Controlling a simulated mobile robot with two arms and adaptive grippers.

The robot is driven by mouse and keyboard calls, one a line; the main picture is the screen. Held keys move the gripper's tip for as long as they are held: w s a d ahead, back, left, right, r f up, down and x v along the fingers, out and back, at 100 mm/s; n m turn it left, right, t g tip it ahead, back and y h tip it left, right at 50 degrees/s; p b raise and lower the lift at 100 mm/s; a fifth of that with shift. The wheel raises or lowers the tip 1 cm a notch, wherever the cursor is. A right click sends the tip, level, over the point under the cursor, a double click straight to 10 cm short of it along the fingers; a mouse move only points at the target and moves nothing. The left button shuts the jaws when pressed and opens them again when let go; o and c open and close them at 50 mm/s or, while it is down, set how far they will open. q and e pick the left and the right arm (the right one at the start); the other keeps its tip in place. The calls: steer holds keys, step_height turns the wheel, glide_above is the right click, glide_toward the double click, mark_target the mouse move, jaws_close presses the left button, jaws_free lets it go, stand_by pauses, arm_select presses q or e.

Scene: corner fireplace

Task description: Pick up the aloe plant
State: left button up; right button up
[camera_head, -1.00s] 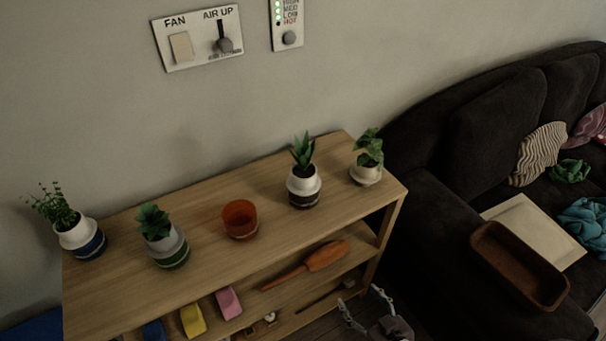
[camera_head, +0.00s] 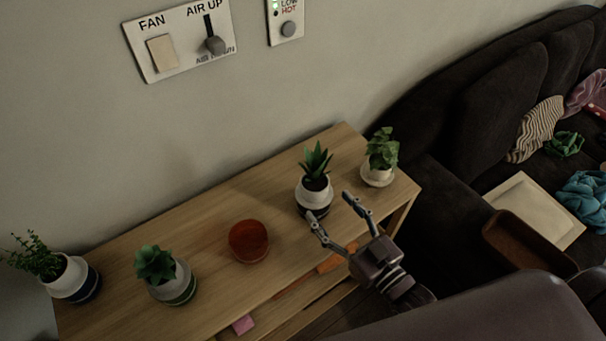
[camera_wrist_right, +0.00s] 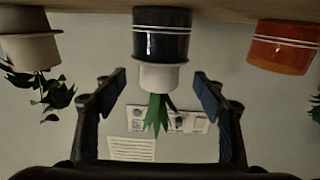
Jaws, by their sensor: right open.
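The aloe plant (camera_head: 315,182) has pointed green leaves in a white and dark striped pot and stands upright on the wooden shelf top. My right gripper (camera_head: 333,210) is open and empty, just in front of the pot on the near side. In the right wrist view the picture is upside down; the aloe's pot (camera_wrist_right: 162,40) is centred beyond the two spread fingers (camera_wrist_right: 160,92), with its leaves hanging between them in the picture. No finger appears to touch it. My left gripper is not in view.
The wooden shelf (camera_head: 215,205) also holds an orange pot (camera_head: 249,241), a leafy plant (camera_head: 381,157) at right, a succulent (camera_head: 165,275) and a bushy plant (camera_head: 66,272) at left. The wall is behind; a dark sofa (camera_head: 500,120) is at right.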

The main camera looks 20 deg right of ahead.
mark_target(322, 198)
steer(key=shift+w+a+r, duration=0.1)
steer(key=shift+w+a, duration=0.05)
steer(key=shift+w, duration=0.25)
steer(key=shift+p+x, duration=0.35)
steer(key=shift+x, duration=0.45)
steer(key=p+x, duration=0.1)
steer(key=x, duration=0.2)
steer(key=shift+w+a, duration=0.1)
steer(key=shift+w, duration=0.2)
steer(key=shift+w+a, duration=0.15)
steer(key=shift+w, duration=0.35)
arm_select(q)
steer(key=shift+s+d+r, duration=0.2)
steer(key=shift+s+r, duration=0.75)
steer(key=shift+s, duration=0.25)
arm_select(e)
steer(key=c, duration=1)
